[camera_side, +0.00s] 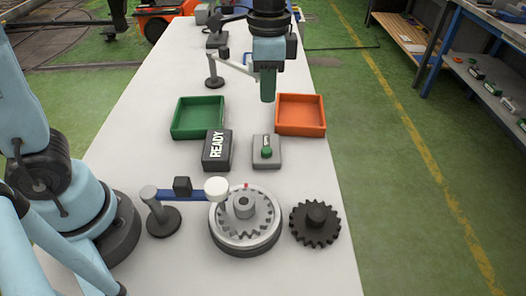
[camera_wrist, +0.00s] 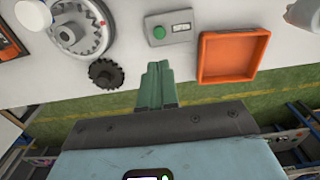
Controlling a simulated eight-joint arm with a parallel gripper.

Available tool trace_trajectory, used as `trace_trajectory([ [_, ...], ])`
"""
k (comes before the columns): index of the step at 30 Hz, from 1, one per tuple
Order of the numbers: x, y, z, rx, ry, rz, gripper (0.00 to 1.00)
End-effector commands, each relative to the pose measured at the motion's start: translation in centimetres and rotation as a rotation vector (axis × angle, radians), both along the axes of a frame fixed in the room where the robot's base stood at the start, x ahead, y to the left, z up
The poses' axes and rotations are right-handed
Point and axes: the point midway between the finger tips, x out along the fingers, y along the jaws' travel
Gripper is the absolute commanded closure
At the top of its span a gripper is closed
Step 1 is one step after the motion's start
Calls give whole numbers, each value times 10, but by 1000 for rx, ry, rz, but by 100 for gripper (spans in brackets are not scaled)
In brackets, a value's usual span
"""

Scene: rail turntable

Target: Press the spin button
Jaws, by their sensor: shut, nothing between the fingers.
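The spin button is a green knob (camera_side: 266,152) on a small grey box (camera_side: 266,163) in the middle of the white table. In the wrist view the green button (camera_wrist: 159,32) sits at the left of its grey box, which also has a small display. My gripper (camera_side: 268,98) has green fingers, pointing down, shut and empty. In the side view it appears above and behind the button, near the orange tray. In the wrist view the fingertips (camera_wrist: 158,64) are apart from the button box. Nothing covers the button.
A black READY sign (camera_side: 217,150) stands left of the button box. A green tray (camera_side: 198,118) and an orange tray (camera_side: 301,115) lie behind. In front are a turntable with a gear ring (camera_side: 245,232), a black gear (camera_side: 315,223) and a blue arm on a stand (camera_side: 163,220).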

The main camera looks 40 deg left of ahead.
Motion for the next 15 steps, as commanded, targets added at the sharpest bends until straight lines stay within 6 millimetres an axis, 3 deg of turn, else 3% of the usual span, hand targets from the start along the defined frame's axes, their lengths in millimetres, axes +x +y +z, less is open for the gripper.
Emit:
trace_trajectory([
  [15,0,0,-77,0,0,1,100],
])
